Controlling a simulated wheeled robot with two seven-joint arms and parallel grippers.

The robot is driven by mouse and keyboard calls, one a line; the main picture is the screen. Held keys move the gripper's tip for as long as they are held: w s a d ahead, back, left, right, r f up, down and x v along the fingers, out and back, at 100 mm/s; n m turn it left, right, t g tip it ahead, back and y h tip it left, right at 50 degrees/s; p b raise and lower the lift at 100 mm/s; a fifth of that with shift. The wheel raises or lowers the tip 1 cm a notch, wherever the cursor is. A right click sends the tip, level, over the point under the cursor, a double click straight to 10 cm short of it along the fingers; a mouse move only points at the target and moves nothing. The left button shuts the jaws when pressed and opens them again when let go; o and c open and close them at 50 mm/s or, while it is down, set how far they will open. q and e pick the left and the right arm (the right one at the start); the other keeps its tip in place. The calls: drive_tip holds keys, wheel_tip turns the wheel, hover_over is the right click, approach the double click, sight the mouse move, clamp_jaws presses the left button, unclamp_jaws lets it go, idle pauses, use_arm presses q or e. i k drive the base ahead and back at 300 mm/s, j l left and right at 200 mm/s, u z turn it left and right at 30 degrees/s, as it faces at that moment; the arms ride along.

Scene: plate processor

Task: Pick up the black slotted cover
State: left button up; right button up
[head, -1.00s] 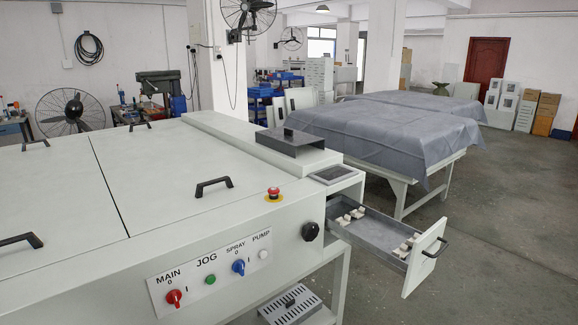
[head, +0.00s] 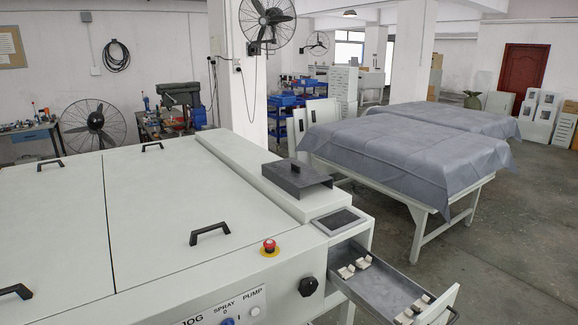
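A black cover (head: 296,181) with a small raised handle sits on top of the white machine, on the raised section at its right end. Slots in it cannot be made out at this size. It lies flat and nothing touches it from above. Neither of my grippers is in view.
The white machine (head: 150,215) has black handles on its lids and a red emergency button (head: 269,247). A dark panel (head: 340,221) lies right of the cover. An open drawer (head: 385,290) holding pale blocks juts out at the lower right. Cloth-covered tables (head: 405,150) stand behind.

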sight(291, 175)
drive_tip(key=i+l+u, duration=0.5)
drive_tip(key=l, duration=1)
drive_tip(key=i+l+u, duration=0.1)
drive_tip(key=l+u, duration=0.35)
drive_tip(key=l, duration=1.05)
drive_tip(key=k+l+u, duration=0.1)
drive_tip(key=l+u, duration=0.4)
drive_tip(key=l, duration=1.1)
drive_tip(key=i+l+u, duration=0.2)
drive_tip(key=l, duration=0.35)
drive_tip(key=i+l+u, duration=0.15)
drive_tip(key=l, duration=0.4)
drive_tip(key=i+l+u, duration=0.2)
drive_tip(key=l, duration=0.35)
drive_tip(key=l+u, duration=0.2)
drive_tip(key=l, duration=0.35)
drive_tip(key=i+l+u, duration=0.25)
drive_tip(key=i+l, duration=0.15)
drive_tip(key=l, duration=0.2)
drive_tip(key=i+l+u, duration=0.25)
drive_tip(key=l, duration=0.4)
drive_tip(key=i+l+u, duration=0.15)
drive_tip(key=i+l, duration=0.1)
drive_tip(key=l, duration=0.1)
